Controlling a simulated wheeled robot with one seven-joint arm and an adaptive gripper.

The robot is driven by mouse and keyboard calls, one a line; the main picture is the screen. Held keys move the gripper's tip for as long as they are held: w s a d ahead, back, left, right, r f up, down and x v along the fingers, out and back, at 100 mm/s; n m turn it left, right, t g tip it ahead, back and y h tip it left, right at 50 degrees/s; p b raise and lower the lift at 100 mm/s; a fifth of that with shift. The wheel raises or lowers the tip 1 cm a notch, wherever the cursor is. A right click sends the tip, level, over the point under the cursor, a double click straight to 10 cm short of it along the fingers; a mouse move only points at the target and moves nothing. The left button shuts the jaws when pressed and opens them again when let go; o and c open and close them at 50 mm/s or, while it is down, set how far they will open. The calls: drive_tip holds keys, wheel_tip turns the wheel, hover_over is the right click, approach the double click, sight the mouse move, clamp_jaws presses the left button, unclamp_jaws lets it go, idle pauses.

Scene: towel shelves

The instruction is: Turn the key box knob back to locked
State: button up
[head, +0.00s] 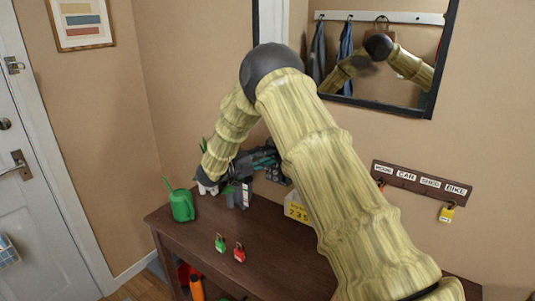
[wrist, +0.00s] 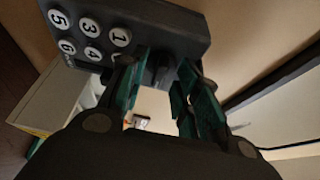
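The dark grey key box (head: 278,175) is on the wall above the table, partly hidden by my arm in the head view. In the wrist view the key box (wrist: 180,22) fills the top, with white round number buttons on its left part. Its dark knob (wrist: 160,66) sticks out between my teal fingers. My gripper (wrist: 163,75) is at the box, one finger on each side of the knob, with a small gap seeming to show on the right. It looks open; contact with the knob is unclear. In the head view my gripper (head: 265,160) reaches the box.
A green watering can (head: 182,205) stands at the table's left end. A green padlock (head: 220,243) and a red padlock (head: 239,252) lie on the table (head: 190,240). A labelled key rack (head: 420,180) and a mirror (head: 400,95) hang on the wall.

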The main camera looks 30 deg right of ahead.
drive_tip(key=shift+d, duration=0.2)
clamp_jaws()
drive_tip(key=shift+f, duration=0.1)
drive_tip(key=n+t+h+b, duration=0.1)
drive_tip(key=n+t, duration=0.1)
drive_tip(key=n, duration=0.5)
drive_tip(key=n+t+h+b, duration=0.1)
drive_tip(key=n+t+b, duration=0.1)
drive_tip(key=n, duration=0.5)
drive_tip(key=n+t+h+b, duration=0.1)
drive_tip(key=n+t, duration=0.3)
drive_tip(key=n, duration=0.4)
drive_tip(key=shift+s+d+b, duration=0.2)
drive_tip(key=shift+s+b, duration=0.15)
drive_tip(key=shift+b, duration=0.3)
drive_tip(key=shift+n+t, duration=0.3)
drive_tip(key=shift+t, duration=0.1)
